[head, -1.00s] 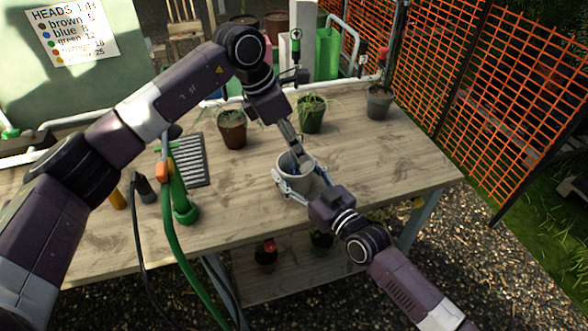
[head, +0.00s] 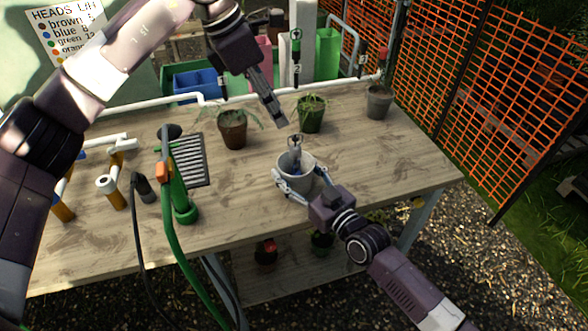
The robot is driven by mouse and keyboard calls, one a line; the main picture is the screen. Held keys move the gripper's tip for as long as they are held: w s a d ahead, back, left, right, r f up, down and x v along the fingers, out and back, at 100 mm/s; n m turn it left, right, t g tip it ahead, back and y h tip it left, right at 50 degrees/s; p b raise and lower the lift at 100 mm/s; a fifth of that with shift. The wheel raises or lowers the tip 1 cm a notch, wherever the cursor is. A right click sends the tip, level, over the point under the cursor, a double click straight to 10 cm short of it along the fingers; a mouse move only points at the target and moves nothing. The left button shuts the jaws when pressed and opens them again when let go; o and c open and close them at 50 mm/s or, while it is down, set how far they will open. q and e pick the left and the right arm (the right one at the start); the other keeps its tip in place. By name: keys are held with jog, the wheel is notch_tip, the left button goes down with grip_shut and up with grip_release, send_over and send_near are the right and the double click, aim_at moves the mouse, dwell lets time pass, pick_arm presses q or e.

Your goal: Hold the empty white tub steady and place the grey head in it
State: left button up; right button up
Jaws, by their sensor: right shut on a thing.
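The white tub (head: 299,188) stands upright near the front of the wooden bench. My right gripper (head: 300,181) is shut on it, with fingers around its outer sides. A grey head (head: 295,146) stands in the tub, its upper part sticking up above the rim. Something blue shows low inside the tub; I cannot tell whether it is part of the head. My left gripper (head: 279,122) is above and behind the tub, apart from the head and holding nothing visible. I cannot tell how far its fingers are apart.
Potted plants stand behind the tub: one left (head: 232,130), one centre (head: 311,114), one right (head: 378,102). A green hose fitting (head: 185,205) and a dark slatted grille (head: 190,160) are to the left. The bench right of the tub is clear. Orange mesh fencing (head: 490,90) is beyond.

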jog(key=o, duration=1.2)
jog(key=shift+s+d, duration=0.1)
jog(key=v, duration=1.1)
jog(key=shift+s+d, duration=0.2)
jog(key=shift+s, duration=0.1)
jog(key=shift+s, duration=0.1)
